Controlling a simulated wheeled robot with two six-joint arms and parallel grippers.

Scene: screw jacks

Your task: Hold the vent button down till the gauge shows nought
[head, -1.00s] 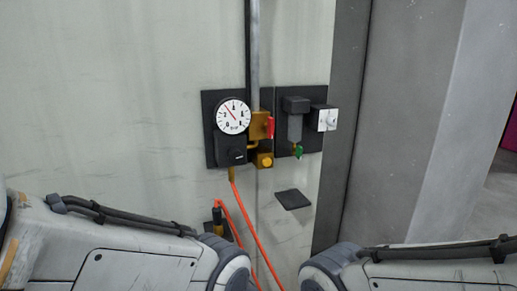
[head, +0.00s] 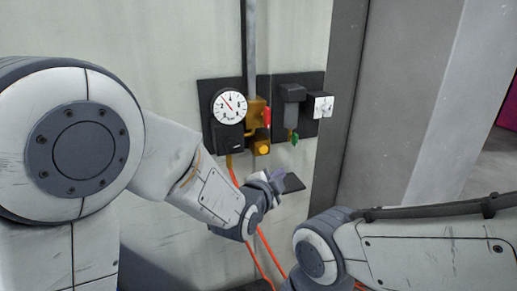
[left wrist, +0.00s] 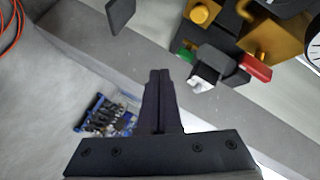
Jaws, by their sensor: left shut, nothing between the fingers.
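The round white gauge (head: 229,106) is on a dark wall panel, its needle pointing up and left, between the 2 and the 4. Its edge shows in the left wrist view (left wrist: 314,48). The yellow button (head: 264,150) sits on a brass block below and right of the gauge. It also shows at the top of the left wrist view (left wrist: 199,14). My left gripper (head: 273,183) is below the button, apart from it. Its fingers (left wrist: 159,73) are shut and empty. My right forearm is at lower right; its gripper is out of view.
A red lever (head: 267,116) is just above the button. To the right are a filter unit (head: 293,112) with a green knob (head: 294,138) and a white-faced block (head: 323,107). A small dark plate (head: 293,183) sits beside my left gripper. Orange hoses (head: 266,252) hang below.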

